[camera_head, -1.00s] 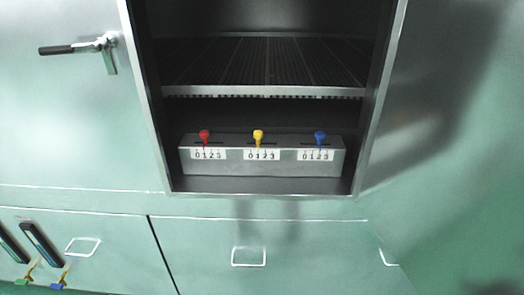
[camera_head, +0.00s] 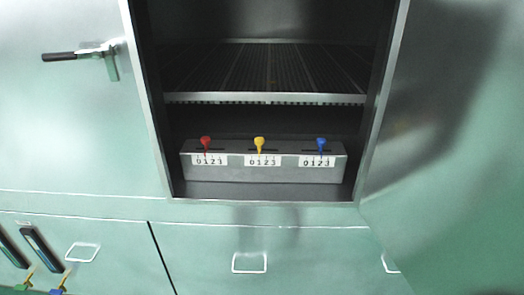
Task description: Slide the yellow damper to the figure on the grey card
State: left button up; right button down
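The yellow damper (camera_head: 259,144) is the middle of three coloured knobs on a grey metal box (camera_head: 225,174) inside the open cabinet. Its stem points down at a white scale (camera_head: 263,160) marked 0 1 2 3 and stands near the 1, though the digits are small. I cannot make out a grey card in this view. Neither of my grippers shows clearly, and nothing touches the damper.
A red knob (camera_head: 206,143) and a blue knob (camera_head: 321,144) stand on either side, each above its own scale. A wire shelf (camera_head: 265,98) hangs over the box. The cabinet's open door (camera_head: 450,150) is at right. Drawers with handles (camera_head: 249,262) lie below.

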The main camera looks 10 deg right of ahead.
aim_at(260, 141)
jog(key=k, duration=0.35)
jog(key=u, duration=0.95)
jog(key=i, duration=1.25)
jog(key=z, duration=0.75)
